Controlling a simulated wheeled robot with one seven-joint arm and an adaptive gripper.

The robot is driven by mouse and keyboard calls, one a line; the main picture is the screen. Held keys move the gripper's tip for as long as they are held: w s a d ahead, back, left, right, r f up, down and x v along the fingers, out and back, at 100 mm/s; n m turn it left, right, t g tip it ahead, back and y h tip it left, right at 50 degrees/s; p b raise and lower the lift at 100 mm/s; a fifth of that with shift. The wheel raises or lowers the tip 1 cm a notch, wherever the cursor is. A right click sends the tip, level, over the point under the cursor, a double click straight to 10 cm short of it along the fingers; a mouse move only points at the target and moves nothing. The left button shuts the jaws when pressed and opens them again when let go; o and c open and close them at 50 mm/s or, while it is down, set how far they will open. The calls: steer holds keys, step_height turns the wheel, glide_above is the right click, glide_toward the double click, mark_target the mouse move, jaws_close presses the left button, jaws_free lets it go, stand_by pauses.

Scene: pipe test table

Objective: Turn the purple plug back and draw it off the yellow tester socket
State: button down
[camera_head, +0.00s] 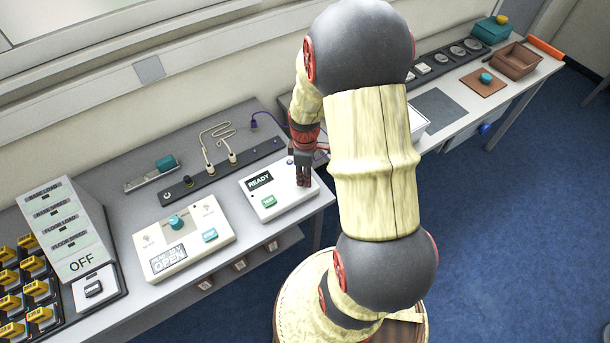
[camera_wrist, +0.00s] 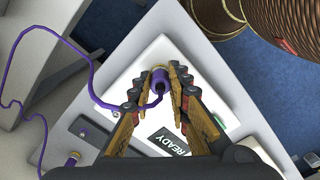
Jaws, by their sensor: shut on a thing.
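The purple plug (camera_wrist: 151,91) sits between the fingers of my gripper (camera_wrist: 165,76) in the wrist view. My gripper is shut on it, over the white tester box (camera_wrist: 142,68). A bit of yellow, likely the tester socket (camera_wrist: 157,68), shows at the plug's far end. The fingers hide much of that spot, so I cannot tell how far the plug is seated. A purple cable (camera_wrist: 89,77) loops from the plug to the left. In the head view my gripper (camera_head: 303,182) points down at the right part of the tester box (camera_head: 283,202), whose display reads READY.
A black strip (camera_head: 203,187) with cream cables plugged in lies behind the tester box. A second white box (camera_head: 182,241) with a teal knob stands to its left. The table's front edge is close by.

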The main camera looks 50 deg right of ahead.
steer(key=shift+n, duration=1)
steer(key=shift+r, duration=0.15)
steer(key=shift+r+p, duration=1.1)
steer(key=shift+r, duration=0.15)
steer(key=shift+r, duration=0.1)
steer(key=shift+r+p, duration=2.2)
steer(key=shift+r, duration=0.7)
